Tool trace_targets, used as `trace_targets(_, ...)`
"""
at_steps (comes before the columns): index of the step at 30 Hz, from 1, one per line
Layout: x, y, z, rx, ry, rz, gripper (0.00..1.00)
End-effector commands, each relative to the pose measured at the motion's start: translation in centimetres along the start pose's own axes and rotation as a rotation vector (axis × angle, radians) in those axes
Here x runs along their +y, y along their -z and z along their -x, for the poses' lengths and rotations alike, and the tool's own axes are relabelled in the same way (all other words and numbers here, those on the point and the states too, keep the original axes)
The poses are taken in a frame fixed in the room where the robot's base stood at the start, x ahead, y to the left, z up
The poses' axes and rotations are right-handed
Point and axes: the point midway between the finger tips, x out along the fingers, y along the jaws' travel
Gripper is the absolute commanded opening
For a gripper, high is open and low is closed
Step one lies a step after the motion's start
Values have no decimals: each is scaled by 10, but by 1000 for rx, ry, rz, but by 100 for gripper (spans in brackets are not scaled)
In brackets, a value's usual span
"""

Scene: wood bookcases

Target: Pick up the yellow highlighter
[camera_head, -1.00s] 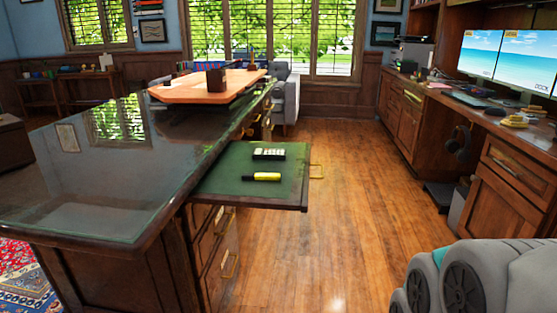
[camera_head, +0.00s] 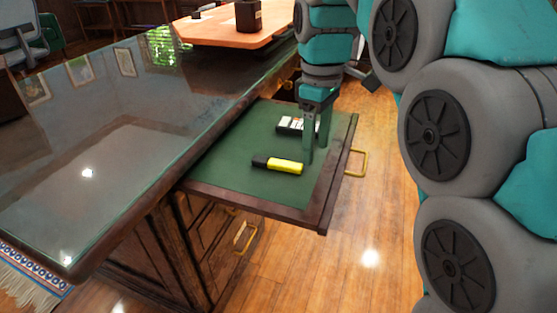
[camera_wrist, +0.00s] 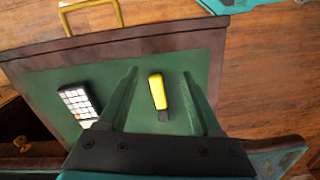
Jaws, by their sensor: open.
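The yellow highlighter (camera_head: 278,165) with a black cap lies on the green surface of a pull-out board (camera_head: 222,172) at the side of the desk. In the wrist view the highlighter (camera_wrist: 157,91) shows between the two fingers. My gripper (camera_head: 316,156) is open and empty, with its fingers pointing down, and appears just right of the highlighter in the head view. In the wrist view my gripper (camera_wrist: 160,75) has one finger on each side of the highlighter, apart from it. I cannot tell the exact height of the fingertips above the board.
A black calculator with white keys (camera_head: 290,124) lies on the board behind the highlighter; it is left of the fingers in the wrist view (camera_wrist: 79,103). The glass-topped desk (camera_head: 110,130) is at left. A brass handle (camera_head: 356,163) sticks out from the board's edge. Wooden floor lies at right.

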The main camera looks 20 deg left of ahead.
Motion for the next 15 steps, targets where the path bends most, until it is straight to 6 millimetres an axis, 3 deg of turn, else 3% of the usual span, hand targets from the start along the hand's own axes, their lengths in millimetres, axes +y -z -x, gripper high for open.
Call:
trace_targets(1,1,20,6,7,-8,62,66)
trace_targets(6,-3,56,17,13,-18,212,66)
trace_targets(10,-5,69,21,19,-25,266,66)
trace_targets(15,-5,72,7,18,-23,279,66)
